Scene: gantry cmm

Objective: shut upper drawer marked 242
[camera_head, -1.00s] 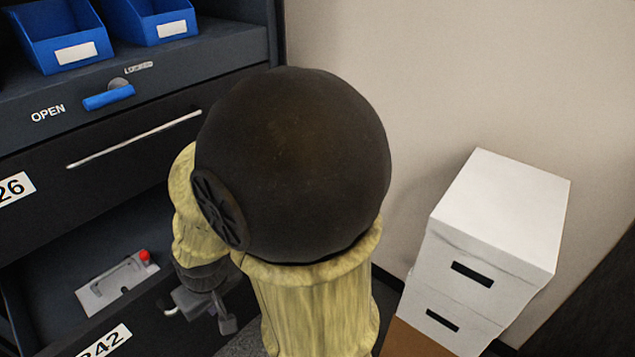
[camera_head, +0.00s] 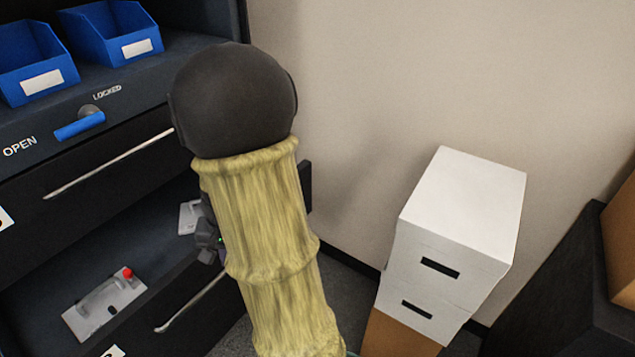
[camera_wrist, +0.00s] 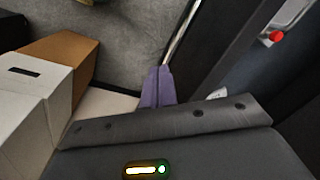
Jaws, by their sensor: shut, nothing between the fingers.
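The drawer marked 242 (camera_head: 165,318) stands pulled out below another drawer of the dark cabinet. Its number label is almost cut off at the bottom edge of the head view. A silver bar handle runs along its front. A pale plate with a red knob (camera_head: 92,308) lies inside. My gripper (camera_wrist: 157,88) shows in the wrist view as two purple fingers, shut and empty, beside the drawer's silver handle (camera_wrist: 181,36). Whether they touch the handle or front I cannot tell. In the head view my arm hides most of the gripper.
The closed drawer above (camera_head: 95,175) has its own bar handle. A blue lever (camera_head: 80,125) sits between the words OPEN and LOCKED, under blue bins (camera_head: 112,32). White boxes (camera_head: 465,205) are stacked on a brown box at right. Dark floor shows between them and the drawer.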

